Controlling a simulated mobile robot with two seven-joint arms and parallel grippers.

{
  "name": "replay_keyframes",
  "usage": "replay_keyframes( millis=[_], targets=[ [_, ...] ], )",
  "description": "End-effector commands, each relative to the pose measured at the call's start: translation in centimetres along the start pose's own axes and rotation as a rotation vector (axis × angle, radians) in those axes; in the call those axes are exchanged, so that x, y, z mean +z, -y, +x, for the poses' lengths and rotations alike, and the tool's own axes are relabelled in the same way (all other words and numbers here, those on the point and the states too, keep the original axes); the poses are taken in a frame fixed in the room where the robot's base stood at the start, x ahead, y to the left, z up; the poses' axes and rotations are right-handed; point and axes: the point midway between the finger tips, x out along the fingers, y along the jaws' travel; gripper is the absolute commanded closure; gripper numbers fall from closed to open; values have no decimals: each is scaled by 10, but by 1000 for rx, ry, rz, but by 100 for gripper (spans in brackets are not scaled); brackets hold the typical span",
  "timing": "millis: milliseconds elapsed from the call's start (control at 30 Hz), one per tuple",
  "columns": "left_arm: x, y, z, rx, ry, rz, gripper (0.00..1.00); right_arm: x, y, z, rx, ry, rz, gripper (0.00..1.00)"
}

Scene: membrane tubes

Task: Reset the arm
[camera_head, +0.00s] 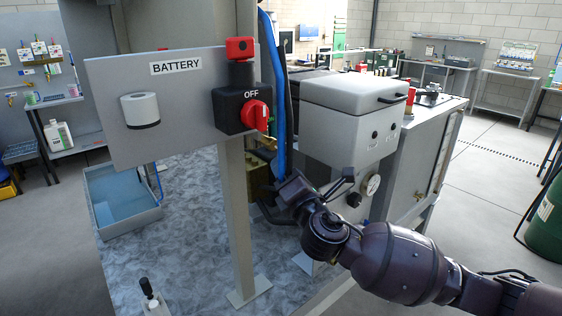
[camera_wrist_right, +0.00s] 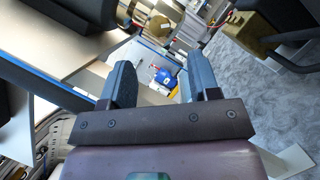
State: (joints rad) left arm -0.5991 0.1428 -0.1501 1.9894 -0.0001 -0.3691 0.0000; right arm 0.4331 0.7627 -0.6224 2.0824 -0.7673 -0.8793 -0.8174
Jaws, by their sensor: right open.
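My right arm (camera_head: 400,262) comes in from the right in the head view and reaches to the middle. Its gripper (camera_head: 272,212) is beside the grey post, in front of the grey-white machine. In the right wrist view the two fingers of my right gripper (camera_wrist_right: 158,85) stand apart with nothing between them. A brass-coloured block (camera_head: 259,178) sits just behind the gripper in the head view, and a brass-coloured part (camera_wrist_right: 252,32) also shows at the upper right of the wrist view. My left gripper is not in view.
A panel marked BATTERY (camera_head: 180,90) with a red OFF knob (camera_head: 257,115) stands on a grey post (camera_head: 238,215). A blue hose (camera_head: 277,90) hangs beside it. The grey-white machine (camera_head: 352,110) is close behind my right arm. A blue bin (camera_head: 122,198) is at the left.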

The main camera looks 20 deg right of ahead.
Motion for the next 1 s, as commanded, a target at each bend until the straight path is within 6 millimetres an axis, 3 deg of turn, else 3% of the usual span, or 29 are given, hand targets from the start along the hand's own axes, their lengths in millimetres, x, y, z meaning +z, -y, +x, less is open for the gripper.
replay_keyframes(
  millis=[200,667,833,1000],
  targets=[
    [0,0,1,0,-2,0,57,0,0,-11,0,1,-1,44],
    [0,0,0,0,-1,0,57,1,0,-11,0,1,4,44],
    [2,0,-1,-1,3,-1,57,-4,-3,-11,15,-29,106,44],
    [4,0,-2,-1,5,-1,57,-16,-3,-7,8,-127,338,44]
  ],
)
